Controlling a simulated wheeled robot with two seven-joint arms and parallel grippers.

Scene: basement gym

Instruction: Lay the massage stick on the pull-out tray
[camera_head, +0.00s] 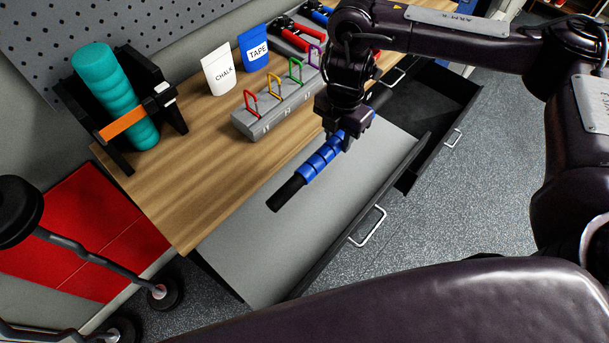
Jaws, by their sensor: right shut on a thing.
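The massage stick (318,164) has blue rollers and a black handle at its near left end. My right gripper (345,140) is shut on it near its far end, and the fingers hide part of that end. The stick is tilted in the picture, over the grey surface of the pull-out tray (265,248). I cannot tell whether it touches the tray or hangs just above it. The tray is pulled out from under the wooden bench top and looks otherwise bare. My left gripper is not in view.
A grey block with coloured hooks (275,108) stands on the bench top (185,190) by the tray. A chalk bag (218,70), a tape bag (254,48) and a teal roller in a black holder (115,95) stand behind. An open dark drawer (440,100) lies right.

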